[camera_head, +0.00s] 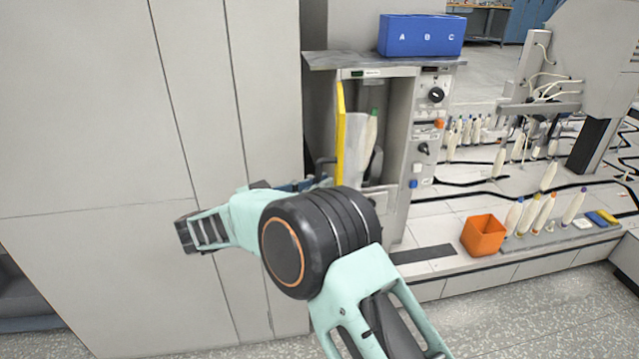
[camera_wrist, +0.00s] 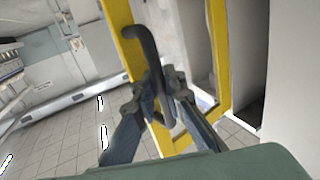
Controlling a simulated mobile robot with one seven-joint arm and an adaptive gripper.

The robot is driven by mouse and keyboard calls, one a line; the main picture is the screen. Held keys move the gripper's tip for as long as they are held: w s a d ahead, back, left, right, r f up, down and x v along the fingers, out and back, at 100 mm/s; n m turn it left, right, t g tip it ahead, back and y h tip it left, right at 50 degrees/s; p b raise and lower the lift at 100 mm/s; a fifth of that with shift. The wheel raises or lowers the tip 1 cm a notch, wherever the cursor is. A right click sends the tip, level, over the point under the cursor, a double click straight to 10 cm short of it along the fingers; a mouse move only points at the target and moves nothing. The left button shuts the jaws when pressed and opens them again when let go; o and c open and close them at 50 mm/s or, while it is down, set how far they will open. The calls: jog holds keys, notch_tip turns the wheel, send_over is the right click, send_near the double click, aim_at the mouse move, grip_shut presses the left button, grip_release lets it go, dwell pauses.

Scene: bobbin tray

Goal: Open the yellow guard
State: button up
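The yellow guard (camera_head: 340,135) shows in the head view as a narrow, nearly edge-on strip at the left of the machine's bay, which is visible beside it. In the wrist view the guard (camera_wrist: 217,50) is a yellow frame with a see-through middle. Its dark curved handle (camera_wrist: 145,45) is on the near left bar. My gripper (camera_wrist: 163,88) has one finger on each side of the handle, and appears closed on it. In the head view my arm hides the gripper's fingertips and the guard's lower end.
A white bobbin with a green tip (camera_head: 371,130) stands in the bay. A control panel (camera_head: 425,125) is right of it, with a blue ABC box (camera_head: 420,35) on top. An orange bin (camera_head: 484,236) stands on the ledge. Tall grey cabinets (camera_head: 90,110) are close on the left.

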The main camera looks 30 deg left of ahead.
jog(key=o, duration=0.4)
jog(key=shift+s, duration=0.1)
jog(key=v, duration=1.2)
